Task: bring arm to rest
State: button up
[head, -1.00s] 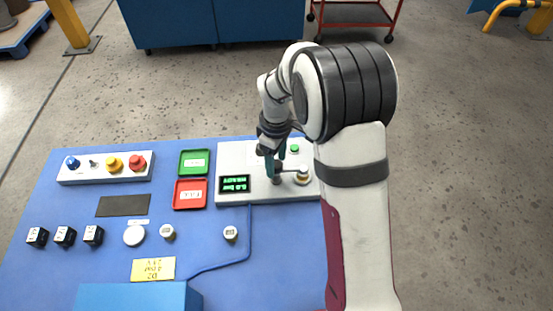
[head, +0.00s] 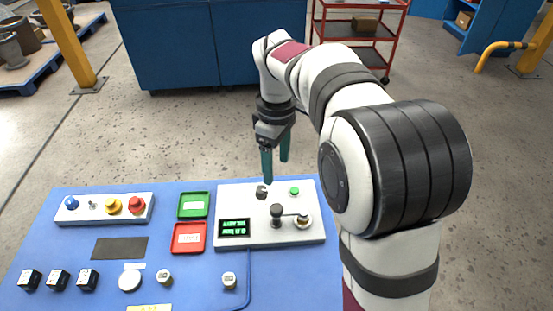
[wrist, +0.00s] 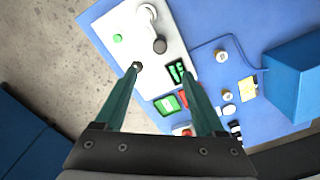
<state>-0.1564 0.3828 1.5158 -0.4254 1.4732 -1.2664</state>
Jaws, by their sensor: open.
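My gripper (head: 276,168) is open and empty, with its two teal fingers pointing down above the back edge of the white valve panel. The wrist view also shows the fingers (wrist: 163,80) spread apart over the bench. The white panel (head: 262,203) carries a black-knobbed lever on a brass-coloured fitting (head: 303,219), a green button (head: 294,190), a small dark knob (head: 262,191) and a lit display (head: 234,228). The lever's black knob (head: 277,212) stands clear of the fingers. In the wrist view the black knob (wrist: 159,46) lies beyond the fingers.
A green tray (head: 194,197) and a red tray (head: 188,250) sit left of the panel. A white button box (head: 103,219), several black cubes and white round pieces lie on the blue bench (head: 190,284). Behind are a blue cabinet (head: 180,45) and a red cart (head: 318,30).

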jog(key=shift+r, duration=0.3)
jog(key=shift+s, duration=0.1)
jog(key=s+d+f+m+y, duration=0.1)
jog(key=s+m, duration=0.7)
jog(key=s, duration=0.6)
jog(key=s+d+f+m, duration=0.1)
jog(key=s+d+m, duration=0.1)
jog(key=s+m, duration=0.7)
jog(key=s, duration=0.5)
jog(key=shift+f+y, duration=0.4)
